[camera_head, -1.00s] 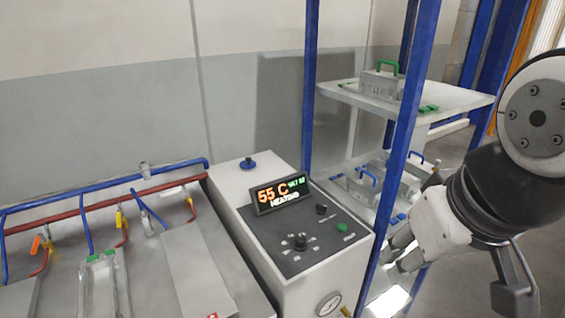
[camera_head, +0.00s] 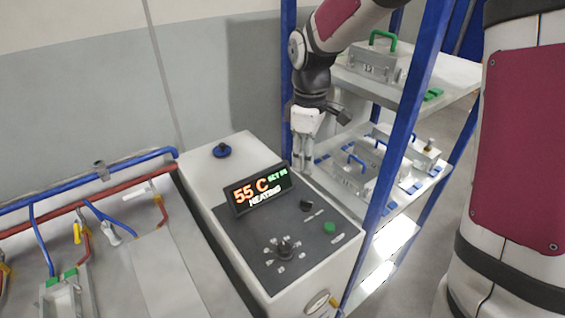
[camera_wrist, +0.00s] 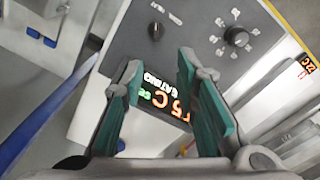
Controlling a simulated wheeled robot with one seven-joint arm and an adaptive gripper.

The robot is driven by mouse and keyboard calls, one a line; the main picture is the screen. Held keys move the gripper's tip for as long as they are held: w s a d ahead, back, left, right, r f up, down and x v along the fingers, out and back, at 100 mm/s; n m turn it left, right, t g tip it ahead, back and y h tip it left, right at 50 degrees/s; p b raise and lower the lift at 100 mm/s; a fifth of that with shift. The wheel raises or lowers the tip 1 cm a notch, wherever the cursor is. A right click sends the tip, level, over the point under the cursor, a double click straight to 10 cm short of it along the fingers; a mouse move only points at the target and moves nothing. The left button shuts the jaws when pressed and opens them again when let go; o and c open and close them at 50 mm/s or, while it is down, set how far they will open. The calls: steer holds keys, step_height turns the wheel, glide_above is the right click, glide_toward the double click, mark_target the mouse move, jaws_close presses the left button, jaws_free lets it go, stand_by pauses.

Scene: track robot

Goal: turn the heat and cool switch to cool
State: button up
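The control box (camera_head: 200,180) has a dark sloped panel (camera_head: 245,240). A small black knob (camera_head: 306,204) with tiny labels sits near the panel's right edge; it looks like the heat and cool switch, but I cannot read its labels. The knob also shows at the top of the wrist view (camera_wrist: 155,31). The display (camera_head: 262,190) reads 55 C and HEATING. My gripper (camera_head: 303,168) points down above and behind the panel, just beyond the display and apart from the knob. In the wrist view its teal-padded fingers (camera_wrist: 160,68) are spread and empty.
A larger dial (camera_head: 284,249) ringed by marks and a green button (camera_head: 330,227) share the panel. A blue-posted shelf (camera_head: 425,75) with metal molds stands close on the right. Pipes (camera_head: 80,200) run along the left bench. A blue knob (camera_head: 221,151) tops the box.

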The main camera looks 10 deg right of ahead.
mark_target(306, 204)
steer(key=f, duration=0.9)
steer(key=w+f, duration=0.1)
steer(key=f, duration=0.4)
steer(key=shift+f+p, duration=0.3)
steer(key=shift+c, duration=0.2)
jaws_close()
